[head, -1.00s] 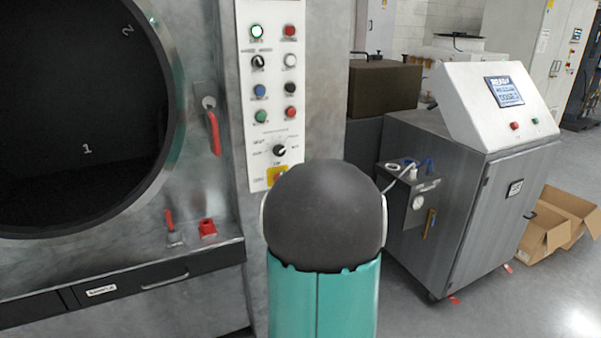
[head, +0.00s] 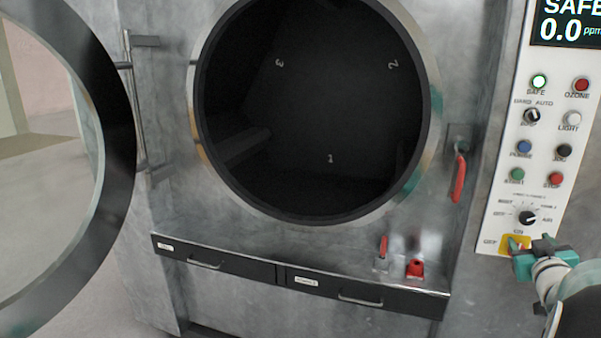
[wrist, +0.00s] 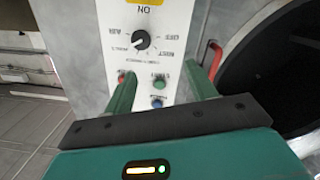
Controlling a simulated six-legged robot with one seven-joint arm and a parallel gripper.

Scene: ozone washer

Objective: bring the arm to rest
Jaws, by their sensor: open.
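My gripper (head: 527,246) is at the lower right of the head view, close to the bottom of the white control panel (head: 506,195) and in front of the yellow-backed switch (head: 511,243). In the wrist view my gripper (wrist: 161,82) has its two green fingers apart with nothing between them. The panel (wrist: 150,15) shows upside down there, with the black dial (wrist: 141,40) and several coloured buttons. I cannot tell whether the fingers touch the panel. Part of my arm fills the lower right corner of the head view.
The washer's round opening (head: 315,110) is dark, and its round door (head: 118,150) stands open at left. A red handle (head: 459,178) and red latch (head: 415,268) stick out nearby. Two drawers (head: 300,276) sit below. Grey floor (wrist: 30,125) shows at left in the wrist view.

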